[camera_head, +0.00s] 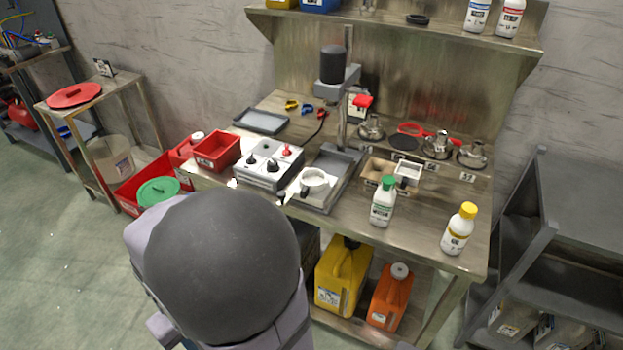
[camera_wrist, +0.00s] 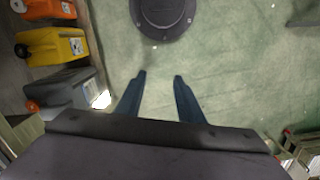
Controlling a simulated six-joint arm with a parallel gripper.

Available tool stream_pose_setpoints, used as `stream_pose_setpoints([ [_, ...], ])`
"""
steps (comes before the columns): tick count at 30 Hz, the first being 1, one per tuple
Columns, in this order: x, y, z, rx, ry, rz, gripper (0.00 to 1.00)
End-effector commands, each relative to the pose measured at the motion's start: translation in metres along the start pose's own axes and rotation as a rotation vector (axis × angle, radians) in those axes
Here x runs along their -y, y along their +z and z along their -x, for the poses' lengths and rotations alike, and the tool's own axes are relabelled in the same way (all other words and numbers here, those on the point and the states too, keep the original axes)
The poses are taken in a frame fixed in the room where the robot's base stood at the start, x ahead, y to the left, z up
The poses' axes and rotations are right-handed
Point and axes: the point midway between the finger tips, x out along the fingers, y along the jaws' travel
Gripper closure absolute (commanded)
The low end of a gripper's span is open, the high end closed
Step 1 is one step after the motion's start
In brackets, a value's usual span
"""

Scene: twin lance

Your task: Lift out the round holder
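The round holder (camera_head: 313,180) is a white ring-shaped piece. It sits at the front end of a grey metal tray (camera_head: 336,165) on the workbench, below the drill-like stand. A square white holder (camera_head: 408,171) stands to its right, by a tan box (camera_head: 375,170). My gripper (camera_wrist: 160,77) is open and empty in the wrist view, its two dark fingers apart over the green floor. Neither holder shows in the wrist view. In the head view my arm's rounded grey link fills the lower left, and my fingers are hidden.
A control box with knobs (camera_head: 268,164) stands just left of the round holder. A green-capped bottle (camera_head: 383,203) and a yellow-capped bottle (camera_head: 459,230) stand to the right. The stand's column (camera_head: 342,115) rises behind. Yellow (camera_head: 342,278) and orange (camera_head: 389,298) canisters sit below the bench.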

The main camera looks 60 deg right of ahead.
Motion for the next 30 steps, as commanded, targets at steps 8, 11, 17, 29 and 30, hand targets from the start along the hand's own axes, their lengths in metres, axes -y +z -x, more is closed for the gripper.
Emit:
stream_pose_setpoints([
  [8, -0.088, 0.009, 0.025, 0.1, -0.038, -0.389, 0.66],
  [11, -0.127, 0.004, 0.032, 0.098, -0.035, -0.492, 0.66],
  [17, -0.214, -0.007, 0.045, 0.053, 0.009, -0.662, 0.66],
  [29, -0.369, -0.085, 0.107, -0.257, 0.229, -0.983, 0.66],
  [30, -0.378, -0.09, 0.114, -0.29, 0.242, -1.024, 0.66],
])
